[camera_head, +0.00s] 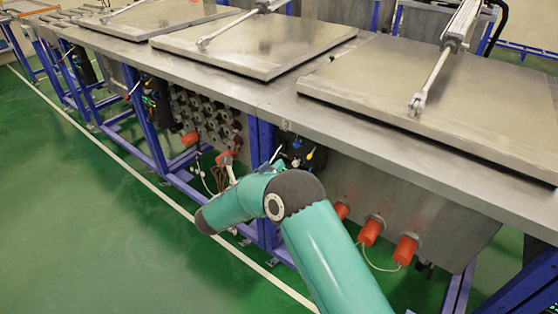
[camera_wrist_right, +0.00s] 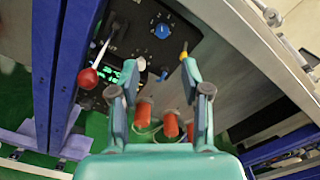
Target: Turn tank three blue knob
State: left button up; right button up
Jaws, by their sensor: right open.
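A round blue knob (camera_wrist_right: 162,31) sits on a dark control panel (camera_wrist_right: 135,30) at the top of the right wrist view. A smaller blue part (camera_wrist_right: 164,76) shows below it. My right gripper (camera_wrist_right: 162,60) is open and empty, its fingers spread below the knob, with a clear gap to it in the picture. In the head view my teal right arm reaches toward the bench front near a dark panel (camera_head: 292,148); the gripper is largely hidden there, and I cannot make out the knob. My left gripper is in neither view.
A lever with a red ball (camera_wrist_right: 87,78) sticks out beside a blue frame post (camera_wrist_right: 76,60). Orange cylinders (camera_head: 370,231) line the bench front. Metal lids (camera_head: 440,95) with pneumatic rods (camera_head: 430,75) lie on the bench. The green floor (camera_head: 80,200) at left is clear.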

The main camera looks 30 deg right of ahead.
jog(key=shift+s+a, duration=0.15)
jog(key=shift+a, duration=0.1)
jog(key=m+b, duration=1.9)
jog(key=m, duration=0.1)
send_near(296, 146)
jog(key=b+x, duration=0.1)
jog(key=x, duration=0.8)
jog(key=shift+d, duration=0.25)
